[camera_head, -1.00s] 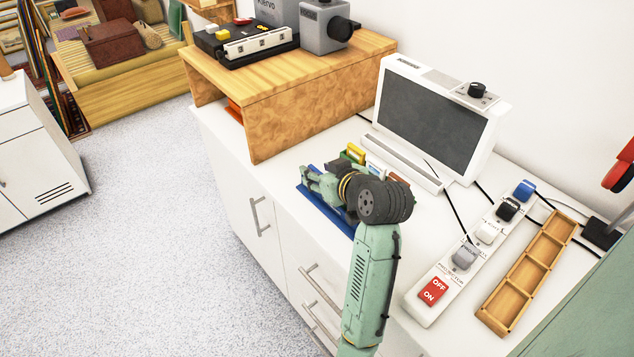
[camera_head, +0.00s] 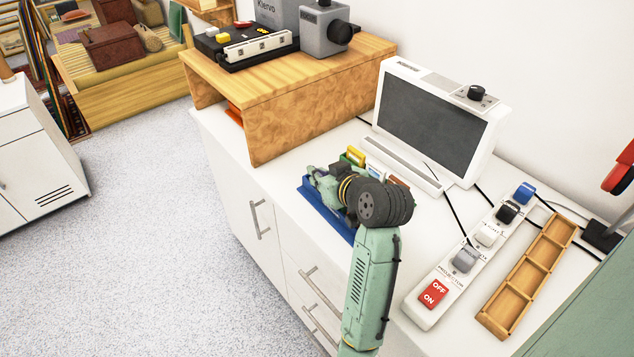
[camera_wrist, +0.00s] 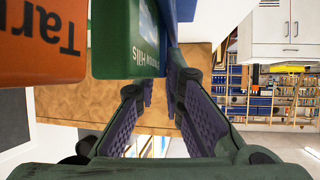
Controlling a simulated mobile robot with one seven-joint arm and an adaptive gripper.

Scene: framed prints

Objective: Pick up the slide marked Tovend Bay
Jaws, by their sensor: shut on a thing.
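My gripper (camera_wrist: 162,78) is shut on a slide, seen from the wrist with the labels upside down. The held slide is largely hidden and I cannot read its name. A green slide (camera_wrist: 115,55) ending in "Hills" is close to the fingertips. An orange slide (camera_wrist: 40,40) starting with "Tar" is left of it. No label reading Tovend Bay is legible. In the head view my gripper (camera_head: 322,183) is over the blue rack (camera_head: 325,213), partly hiding it. A yellow slide (camera_head: 356,155) shows behind my wrist.
A white light panel (camera_head: 440,120) stands behind the rack. A wooden riser (camera_head: 300,110) with devices on top is to the left. A switch strip (camera_head: 455,275) and an empty wooden compartment tray (camera_head: 530,275) lie to the right. The cabinet edge is in front.

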